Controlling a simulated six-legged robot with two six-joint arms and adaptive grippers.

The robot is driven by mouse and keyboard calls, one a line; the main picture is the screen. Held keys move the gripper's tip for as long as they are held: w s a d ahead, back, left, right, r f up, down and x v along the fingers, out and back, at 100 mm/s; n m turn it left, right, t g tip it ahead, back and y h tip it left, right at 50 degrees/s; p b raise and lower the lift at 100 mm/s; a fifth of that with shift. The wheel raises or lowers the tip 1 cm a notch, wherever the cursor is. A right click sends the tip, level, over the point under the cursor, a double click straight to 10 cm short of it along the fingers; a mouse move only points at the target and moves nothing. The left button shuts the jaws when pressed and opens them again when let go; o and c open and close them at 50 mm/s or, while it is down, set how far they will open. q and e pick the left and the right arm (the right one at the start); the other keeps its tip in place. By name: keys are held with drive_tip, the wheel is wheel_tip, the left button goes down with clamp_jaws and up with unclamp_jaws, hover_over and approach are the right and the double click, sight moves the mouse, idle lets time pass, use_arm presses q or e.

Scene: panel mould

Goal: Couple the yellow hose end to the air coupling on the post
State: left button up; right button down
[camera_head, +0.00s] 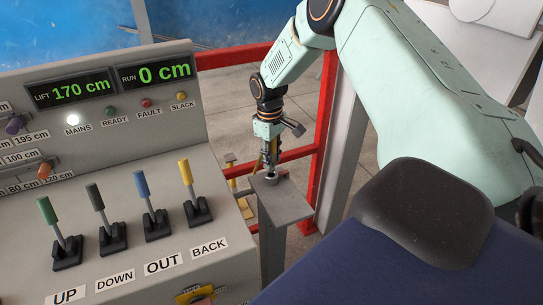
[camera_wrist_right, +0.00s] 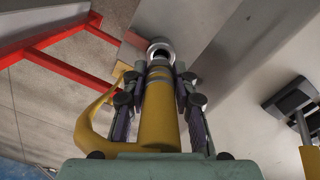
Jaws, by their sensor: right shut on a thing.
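The yellow hose end (camera_wrist_right: 158,118) is a thick yellow cylinder with grey bands near its tip. My right gripper (camera_wrist_right: 161,88) is shut on it, one finger on each side. In the head view my right gripper (camera_head: 269,152) points down above the grey post (camera_head: 285,204). The air coupling (camera_head: 271,177) is a small metal ring on the post's flat top. In the wrist view the coupling (camera_wrist_right: 160,46) shows just beyond the hose tip, its dark opening partly visible. The tip overlaps its near edge there; I cannot tell if they touch. My left gripper is not in view.
A control console (camera_head: 140,190) with several coloured levers stands left of the post. A red frame (camera_head: 325,120) stands behind the post. The yellow hose bends away to the left in the wrist view. A dark blue surface with a black pad lies at front right.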

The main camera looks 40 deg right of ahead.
drive_tip(key=shift+s+f, duration=0.1)
drive_tip(key=shift+f, duration=0.2)
drive_tip(key=shift+f+b, duration=0.4)
drive_tip(key=shift+f+b, duration=0.75)
drive_tip(key=shift+f, duration=0.45)
drive_tip(key=c, duration=1)
unclamp_jaws()
drive_tip(key=r, duration=1.2)
drive_tip(key=shift+w+a, duration=0.1)
drive_tip(key=shift+w, duration=0.15)
